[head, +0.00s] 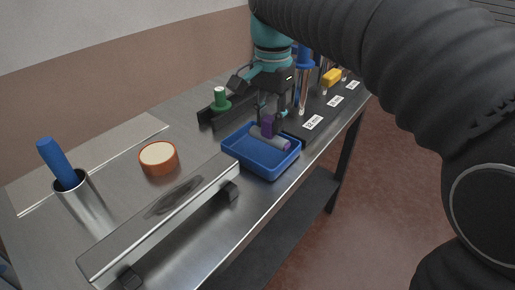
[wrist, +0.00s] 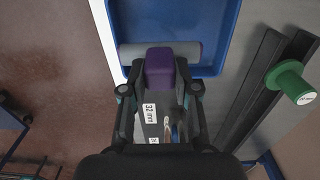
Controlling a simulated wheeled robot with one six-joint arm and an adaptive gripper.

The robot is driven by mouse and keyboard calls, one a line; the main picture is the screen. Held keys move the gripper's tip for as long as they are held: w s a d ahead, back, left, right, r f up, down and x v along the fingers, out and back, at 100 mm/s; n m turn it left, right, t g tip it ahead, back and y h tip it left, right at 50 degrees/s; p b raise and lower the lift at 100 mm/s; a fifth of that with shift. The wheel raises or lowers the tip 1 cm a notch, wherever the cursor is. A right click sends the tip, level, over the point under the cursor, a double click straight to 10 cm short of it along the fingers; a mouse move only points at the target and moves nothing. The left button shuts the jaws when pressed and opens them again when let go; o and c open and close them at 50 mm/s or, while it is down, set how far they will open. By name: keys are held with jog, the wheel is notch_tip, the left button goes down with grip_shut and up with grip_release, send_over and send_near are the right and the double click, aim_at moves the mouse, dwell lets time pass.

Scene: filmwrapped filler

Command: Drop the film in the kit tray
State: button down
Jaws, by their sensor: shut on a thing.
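The film looks like a grey roll with a purple block on it. The roll (head: 270,138) is over or inside the blue kit tray (head: 283,168), within its walls in the head view. My gripper (head: 271,115) is shut on the purple block. In the wrist view the purple block (wrist: 160,68) sits between the fingertips of my gripper (wrist: 160,90), with the grey roll (wrist: 190,50) lying crosswise behind it. The blue tray (wrist: 228,35) shows around the roll, whose left end is near the tray's edge. I cannot tell whether the roll touches the tray floor.
A green-topped spool (head: 221,98) stands by a dark rail left of the tray. An orange round tub (head: 158,158) and a metal cup (head: 82,203) with a blue handle are further left. Labelled stations with a yellow block (head: 331,77) lie beyond. The bench edge is close to the tray.

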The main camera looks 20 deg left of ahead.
jog(key=shift+f+b, duration=1.05)
jog(key=shift+f, duration=0.1)
jog(key=c, duration=0.8)
grip_release()
jog(key=shift+r, duration=0.1)
notch_tip(320, 180, up, 12)
jog(key=shift+f, duration=0.1)
jog(key=shift+d, duration=0.1)
